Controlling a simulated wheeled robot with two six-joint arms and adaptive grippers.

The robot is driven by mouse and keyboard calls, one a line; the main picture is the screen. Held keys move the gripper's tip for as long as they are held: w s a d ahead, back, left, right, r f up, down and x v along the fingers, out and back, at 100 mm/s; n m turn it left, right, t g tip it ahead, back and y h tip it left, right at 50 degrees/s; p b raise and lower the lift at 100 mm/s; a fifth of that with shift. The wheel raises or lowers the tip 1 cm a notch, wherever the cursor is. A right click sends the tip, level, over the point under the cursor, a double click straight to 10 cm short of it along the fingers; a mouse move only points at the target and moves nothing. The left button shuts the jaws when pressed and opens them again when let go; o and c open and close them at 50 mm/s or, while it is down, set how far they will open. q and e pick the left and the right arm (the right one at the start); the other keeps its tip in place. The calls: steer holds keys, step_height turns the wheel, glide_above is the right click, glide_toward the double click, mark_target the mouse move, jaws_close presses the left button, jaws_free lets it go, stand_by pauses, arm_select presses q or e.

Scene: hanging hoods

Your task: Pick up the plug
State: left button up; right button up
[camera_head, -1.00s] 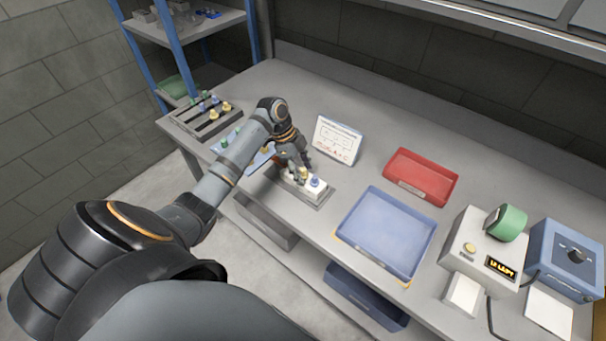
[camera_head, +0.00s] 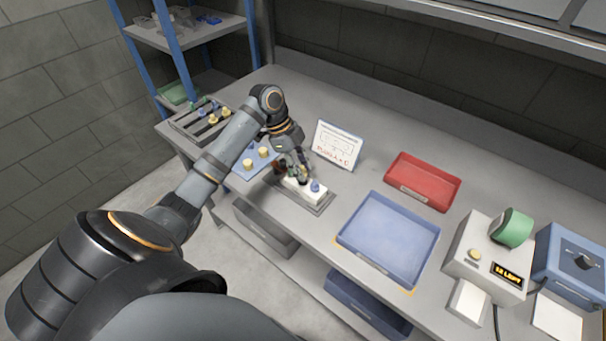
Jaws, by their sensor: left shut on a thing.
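My left gripper (camera_head: 301,177) reaches down at a white block (camera_head: 304,192) on a grey base plate on the bench. Its fingers are shut on a small plug at the block, largely hidden by the fingers; I cannot tell whether the plug is still seated in the block. The left end of the block is partly covered by the gripper. My right gripper is not in view.
A blue mat with yellow plugs (camera_head: 263,152) and a slotted rack (camera_head: 202,122) lie to the left. A sign (camera_head: 337,145) stands behind the block. A blue tray (camera_head: 389,237), a red tray (camera_head: 423,181) and a label printer (camera_head: 487,254) are to the right. The bench's back is clear.

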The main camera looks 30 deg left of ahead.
arm_select(q)
steer(key=s+d+r+p, duration=0.3)
steer(key=s+r+p, duration=0.2)
steer(key=s, duration=0.6)
step_height(320, 180, up, 2)
steer(key=shift+s+d+r+p, duration=0.15)
steer(key=shift+d+r+p, duration=0.15)
steer(key=shift+d, duration=0.1)
steer(key=shift+f, duration=0.15)
